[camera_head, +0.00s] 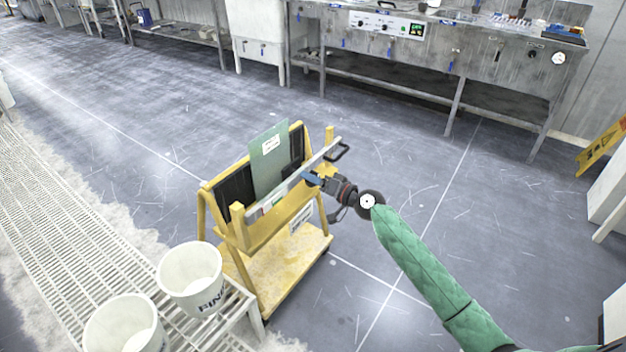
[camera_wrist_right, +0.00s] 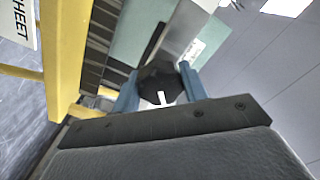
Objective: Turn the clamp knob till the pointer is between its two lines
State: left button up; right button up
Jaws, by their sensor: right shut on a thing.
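The black clamp knob (camera_wrist_right: 157,84) shows in the right wrist view with a white pointer mark (camera_wrist_right: 161,99) on it. My right gripper (camera_wrist_right: 159,88) has its blue fingers on either side of the knob and is shut on it. In the head view my right gripper (camera_head: 313,179) reaches from the right to the long clamp bar (camera_head: 325,153) on the yellow cart (camera_head: 275,282), hiding the knob there. I cannot make out the two lines, so where the pointer stands against them cannot be told. My left gripper is not in view.
A pale green sheet (camera_head: 264,175) with a white label stands in the cart. A black handle (camera_head: 341,151) is at the bar's far end. Two white buckets (camera_head: 190,275) stand on a grated platform (camera_head: 60,215) to the left. The floor right of the cart is clear.

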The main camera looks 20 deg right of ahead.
jog(key=o, duration=1)
jog(key=b+v, duration=0.1)
jog(key=v, duration=0.7)
